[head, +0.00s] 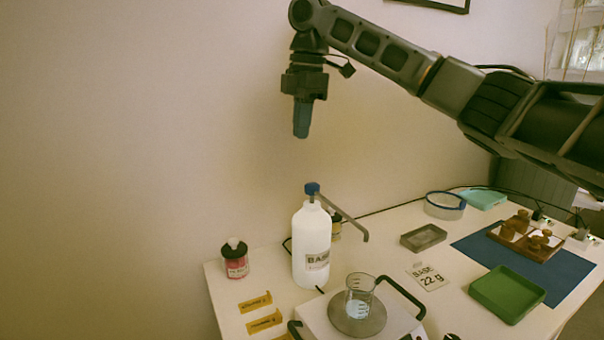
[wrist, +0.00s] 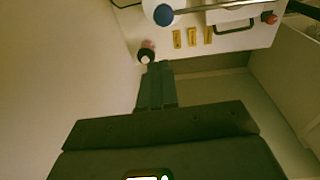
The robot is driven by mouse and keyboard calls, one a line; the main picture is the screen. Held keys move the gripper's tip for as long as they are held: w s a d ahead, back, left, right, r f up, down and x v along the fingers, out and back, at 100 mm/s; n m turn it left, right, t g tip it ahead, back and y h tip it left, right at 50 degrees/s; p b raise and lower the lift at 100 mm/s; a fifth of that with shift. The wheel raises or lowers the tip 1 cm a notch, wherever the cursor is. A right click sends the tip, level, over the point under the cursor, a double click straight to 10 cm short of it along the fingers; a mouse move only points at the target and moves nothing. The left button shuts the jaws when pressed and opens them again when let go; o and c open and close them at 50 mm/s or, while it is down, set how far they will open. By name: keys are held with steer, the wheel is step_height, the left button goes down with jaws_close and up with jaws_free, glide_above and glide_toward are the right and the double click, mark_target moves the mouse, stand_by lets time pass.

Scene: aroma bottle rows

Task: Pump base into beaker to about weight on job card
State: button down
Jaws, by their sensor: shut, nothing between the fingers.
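The white base bottle (head: 312,245) stands upright on the table, with a blue pump head (head: 312,189) and a long spout reaching right and down toward the beaker. The glass beaker (head: 360,292) stands on the round plate of the scale (head: 344,326); pale contents seem to show low in it. The job card (head: 428,277) reads "BASE 22 g". My gripper (head: 301,134) is shut and empty, pointing down, well above the pump head and apart from it. The wrist view shows my gripper (wrist: 158,68) and the blue pump head (wrist: 163,15) beyond it. The scale's reading is not visible.
A small red-labelled bottle (head: 235,260) stands left of the base bottle. Yellow labels (head: 264,322) lie in front. A grey tray (head: 423,237), a green tray (head: 507,293) and a wooden rack of brown bottles (head: 527,240) on a blue mat (head: 474,246) stand right.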

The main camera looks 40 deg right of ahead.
mark_target(313, 184)
steer(key=shift+g+h, duration=0.3)
steer(key=shift+h, duration=0.1)
steer(key=d+r, duration=0.1)
steer(key=s+d+r, duration=0.1)
steer(key=r, duration=0.1)
steer(key=shift+s+d+r, duration=0.15)
steer(key=shift+d+r, duration=0.05)
steer(key=shift+r, duration=0.05)
step_height(313, 184, down, 14)
steer(key=shift+f, duration=0.1)
stand_by(0.4)
